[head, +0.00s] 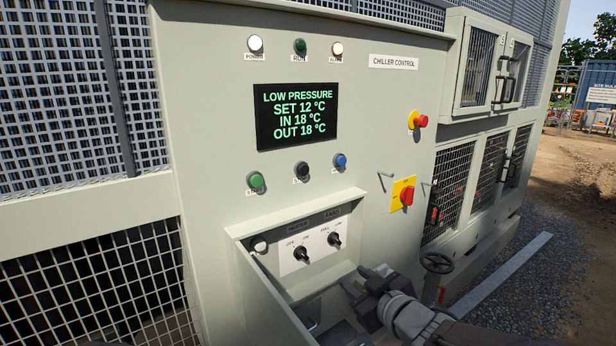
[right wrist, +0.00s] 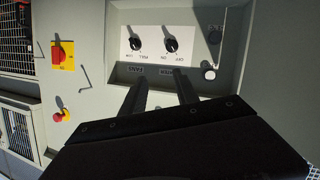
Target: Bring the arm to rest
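My right gripper (head: 355,279) reaches in from the lower right in the head view, in front of the lower right part of the recessed switch box. In the right wrist view its two fingers (right wrist: 160,76) stand apart with nothing between them. They point toward the panel with two black rotary knobs (right wrist: 170,45). That knob panel (head: 312,254) also shows in the head view, above and left of the gripper. I cannot tell whether the fingers touch the box. My left gripper is not in view.
The chiller cabinet carries a display (head: 297,114) reading LOW PRESSURE. A red emergency button (head: 420,121) and a red rotary switch (head: 407,195) sit right of it. The box rim (head: 300,212) juts out. Gravel (head: 530,290) lies open at right.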

